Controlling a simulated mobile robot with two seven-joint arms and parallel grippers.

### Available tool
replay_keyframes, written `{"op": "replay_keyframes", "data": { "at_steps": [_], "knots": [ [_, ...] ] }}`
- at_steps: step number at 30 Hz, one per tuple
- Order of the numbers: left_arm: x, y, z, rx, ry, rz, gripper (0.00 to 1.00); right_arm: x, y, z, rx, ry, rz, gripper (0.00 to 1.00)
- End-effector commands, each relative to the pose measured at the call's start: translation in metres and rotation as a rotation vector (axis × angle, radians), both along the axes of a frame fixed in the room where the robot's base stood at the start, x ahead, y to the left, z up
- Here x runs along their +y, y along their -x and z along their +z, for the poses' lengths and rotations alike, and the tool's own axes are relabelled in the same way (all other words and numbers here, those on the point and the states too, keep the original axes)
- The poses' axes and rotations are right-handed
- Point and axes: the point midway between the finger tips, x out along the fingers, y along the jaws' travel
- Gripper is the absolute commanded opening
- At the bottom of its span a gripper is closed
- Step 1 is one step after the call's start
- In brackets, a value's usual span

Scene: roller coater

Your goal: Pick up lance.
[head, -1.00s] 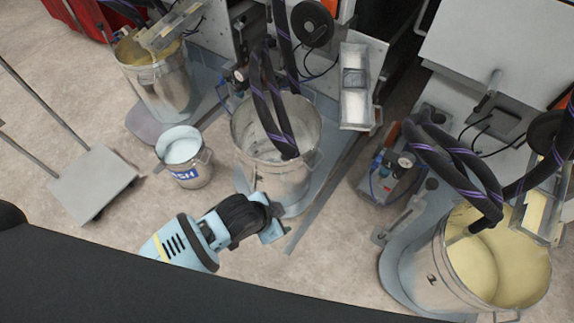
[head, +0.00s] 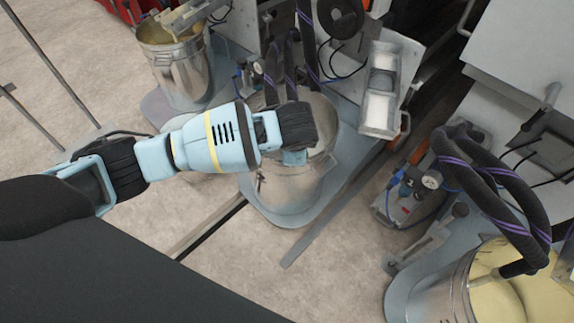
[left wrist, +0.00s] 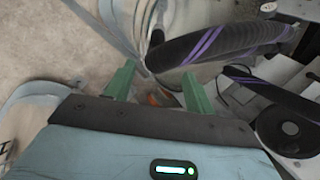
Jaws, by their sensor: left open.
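A black hose with purple stripes (head: 290,68) comes down into the middle metal bucket (head: 320,175). The lance at its lower end is hidden behind my left arm in the head view. My left gripper (left wrist: 158,90) is open, with its two green fingers apart in the left wrist view. The striped hose (left wrist: 215,43) crosses just beyond the fingertips there; nothing clearly shows held between them. In the head view my left wrist covers part of the middle bucket and its fingers are hidden. My right gripper is not in view.
Another striped hose (head: 495,180) leads into a bucket of yellowish liquid (head: 445,300) at the lower right. A metal bucket (head: 185,75) stands at the upper left. Machine panels line the back. Open floor (head: 320,290) lies in front of the middle bucket.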

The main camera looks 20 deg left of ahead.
Motion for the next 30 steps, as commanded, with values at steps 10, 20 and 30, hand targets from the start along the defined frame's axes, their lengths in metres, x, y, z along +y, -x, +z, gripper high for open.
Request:
{"op": "replay_keyframes", "data": {
  "at_steps": [10,20,30],
  "knots": [
    [0.003,-0.011,-0.024,0.000,0.002,0.000,0.54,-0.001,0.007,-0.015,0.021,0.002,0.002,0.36],
    [0.003,-0.017,-0.044,0.001,0.002,0.000,0.54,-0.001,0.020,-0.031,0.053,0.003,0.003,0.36],
    [0.007,-0.031,-0.072,-0.001,0.002,0.000,0.54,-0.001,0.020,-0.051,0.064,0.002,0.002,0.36]
  ]
}}
